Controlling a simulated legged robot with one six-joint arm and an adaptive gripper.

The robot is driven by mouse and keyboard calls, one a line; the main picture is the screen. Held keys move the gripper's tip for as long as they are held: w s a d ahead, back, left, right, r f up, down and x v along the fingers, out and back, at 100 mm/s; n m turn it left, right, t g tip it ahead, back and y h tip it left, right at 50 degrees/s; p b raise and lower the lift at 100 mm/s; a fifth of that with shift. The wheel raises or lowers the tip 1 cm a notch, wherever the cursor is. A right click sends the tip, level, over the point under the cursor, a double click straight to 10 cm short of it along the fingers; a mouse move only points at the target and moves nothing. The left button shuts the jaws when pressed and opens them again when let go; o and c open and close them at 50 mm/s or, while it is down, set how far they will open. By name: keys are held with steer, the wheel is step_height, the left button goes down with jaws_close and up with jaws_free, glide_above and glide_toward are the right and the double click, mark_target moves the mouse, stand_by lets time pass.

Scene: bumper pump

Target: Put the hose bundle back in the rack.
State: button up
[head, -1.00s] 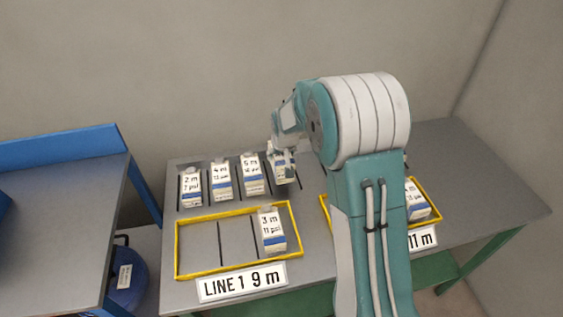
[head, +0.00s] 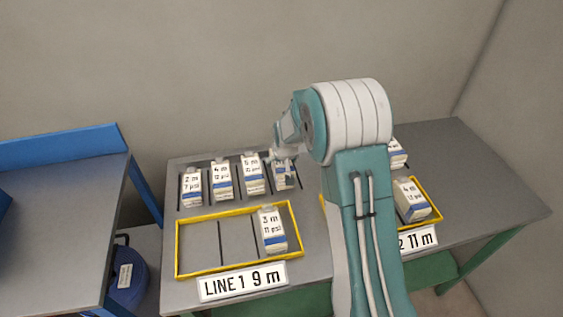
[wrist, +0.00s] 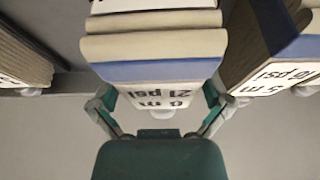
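A white hose bundle with a blue band, labelled 6 m 21 psi (wrist: 165,92), is between my gripper's fingers (wrist: 160,98) in the wrist view. The fingers lie close along both its sides; a firm grip cannot be made out. In the head view this bundle (head: 285,180) is upright at the right end of the back rack row, with my gripper (head: 284,155) at its top. To its left in the rack stand bundles labelled 2 m (head: 191,188), 4 m (head: 221,181) and 5 m (head: 253,174). The 5 m bundle (wrist: 270,50) also shows in the wrist view.
A yellow-framed LINE 1 9 m tray (head: 177,250) holds a 3 m bundle (head: 271,231) at its right; its other two slots are empty. A second yellow tray (head: 437,208), partly behind my arm, holds a 4 m bundle (head: 411,200). A blue-edged bench (head: 70,235) stands at left.

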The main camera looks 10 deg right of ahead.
steer(key=shift+r, duration=0.1)
steer(key=v, duration=1.2)
steer(key=shift+r, duration=0.1)
steer(key=s+r, duration=1.2)
steer(key=s, duration=0.3)
steer(key=s+r+t, duration=0.1)
steer(key=s, duration=1.5)
steer(key=shift+s, duration=0.25)
